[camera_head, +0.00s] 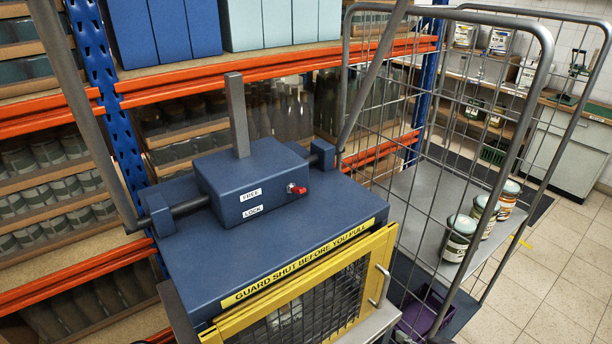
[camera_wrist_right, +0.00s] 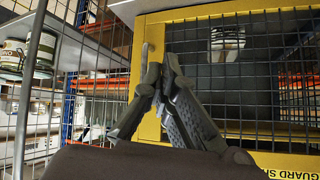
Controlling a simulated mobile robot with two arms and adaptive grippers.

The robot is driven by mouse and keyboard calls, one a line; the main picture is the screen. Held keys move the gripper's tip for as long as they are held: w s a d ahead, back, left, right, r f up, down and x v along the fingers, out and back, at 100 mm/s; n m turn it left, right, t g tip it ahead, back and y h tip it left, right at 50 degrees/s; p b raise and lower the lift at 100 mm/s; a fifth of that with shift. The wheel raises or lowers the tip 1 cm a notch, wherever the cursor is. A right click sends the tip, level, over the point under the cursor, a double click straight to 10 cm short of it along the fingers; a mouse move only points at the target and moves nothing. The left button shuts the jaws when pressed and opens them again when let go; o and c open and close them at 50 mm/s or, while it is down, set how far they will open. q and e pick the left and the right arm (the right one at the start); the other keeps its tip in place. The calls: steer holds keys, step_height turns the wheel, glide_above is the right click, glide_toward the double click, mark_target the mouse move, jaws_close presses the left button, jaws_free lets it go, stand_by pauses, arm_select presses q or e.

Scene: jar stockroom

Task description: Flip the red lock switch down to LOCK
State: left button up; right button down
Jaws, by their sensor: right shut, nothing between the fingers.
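The red lock switch (camera_head: 297,188) is a small lever on a metal mount, on the right part of the front face of a blue box (camera_head: 250,180) atop the press. White labels FREE (camera_head: 251,195) and LOCK (camera_head: 252,211) are to its left, FREE above LOCK. The lever looks roughly level or slightly raised; its exact setting is too small to tell. In the right wrist view my right gripper (camera_wrist_right: 160,62) is shut and empty, in front of the yellow mesh guard (camera_wrist_right: 195,18), near its metal handle (camera_wrist_right: 147,48). The switch is not in that view. My left gripper is not seen.
The yellow guard also shows in the head view (camera_head: 385,262), appearing shut, under a "GUARD SHUT BEFORE YOU PULL" strip (camera_head: 300,262). A wire cage trolley (camera_head: 440,200) with several jars stands close on the right. Orange-beamed shelves (camera_head: 240,70) stand behind.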

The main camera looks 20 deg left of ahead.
steer(key=w+a+r+n+y, duration=0.2)
steer(key=a+r, duration=0.3)
steer(key=r, duration=0.4)
steer(key=w+a+r+n+t+y, duration=0.1)
steer(key=w+a+r+y, duration=0.3)
steer(key=r, duration=0.6)
steer(key=w+a+r+n+t+y, duration=0.1)
steer(key=w+a+r+n+y, duration=0.1)
steer(key=a+r, duration=0.6)
steer(key=shift+w+r+n+y, duration=0.4)
steer(key=shift+w+r+n, duration=0.15)
steer(key=shift+r, duration=0.2)
